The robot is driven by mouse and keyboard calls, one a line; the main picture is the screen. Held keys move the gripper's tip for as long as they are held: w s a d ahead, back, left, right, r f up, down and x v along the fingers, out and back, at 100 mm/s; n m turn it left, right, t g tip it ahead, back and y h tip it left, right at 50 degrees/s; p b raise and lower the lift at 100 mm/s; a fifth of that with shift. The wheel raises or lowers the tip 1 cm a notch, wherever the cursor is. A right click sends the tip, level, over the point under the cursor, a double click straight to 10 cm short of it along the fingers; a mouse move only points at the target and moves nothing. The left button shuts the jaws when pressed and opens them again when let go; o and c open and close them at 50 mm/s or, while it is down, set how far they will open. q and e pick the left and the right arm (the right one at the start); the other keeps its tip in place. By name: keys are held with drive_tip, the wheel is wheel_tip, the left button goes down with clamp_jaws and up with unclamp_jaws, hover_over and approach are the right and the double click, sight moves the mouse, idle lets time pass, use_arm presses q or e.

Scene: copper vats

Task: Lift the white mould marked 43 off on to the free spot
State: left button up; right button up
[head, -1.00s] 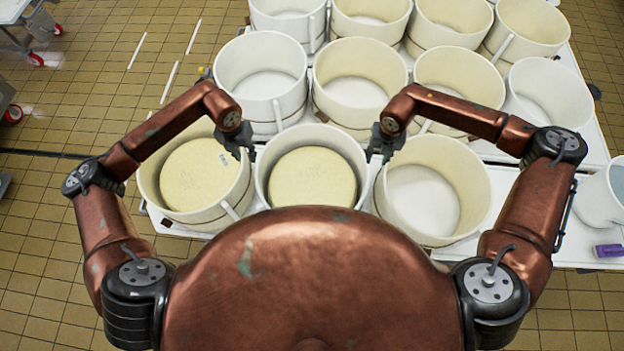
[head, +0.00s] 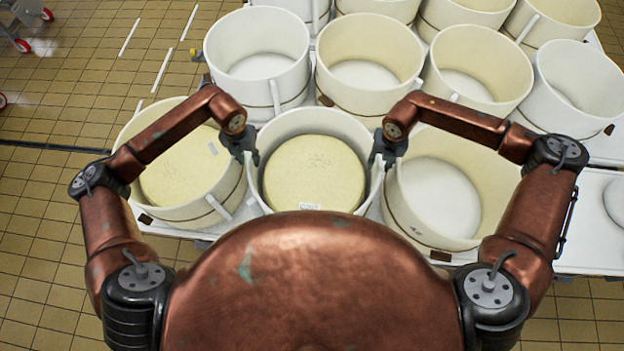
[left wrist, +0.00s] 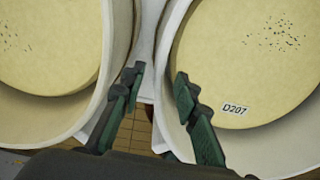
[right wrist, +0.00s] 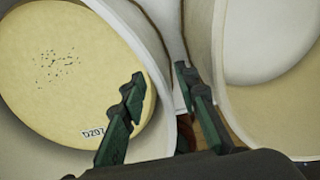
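A round white mould (head: 318,122) with a pale cheese (head: 314,178) inside stands in the near row, between my grippers. No mark 43 is legible on any mould. My left gripper (head: 243,148) is at this mould's left rim, its open fingers on either side of the wall in the left wrist view (left wrist: 160,80). My right gripper (head: 386,150) is at the right rim, open, one finger over the inside and one outside in the right wrist view (right wrist: 158,78).
A mould with cheese (head: 150,120) stands close on the left, an empty mould (head: 485,165) close on the right. Several empty moulds fill the rows behind. Bare white tabletop (head: 585,235) shows at the right, beside a partly cut-off round white object (head: 616,200).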

sight(252, 168)
use_arm(q)
drive_tip(key=shift+w, duration=0.15)
use_arm(e)
drive_tip(key=shift+w, duration=0.15)
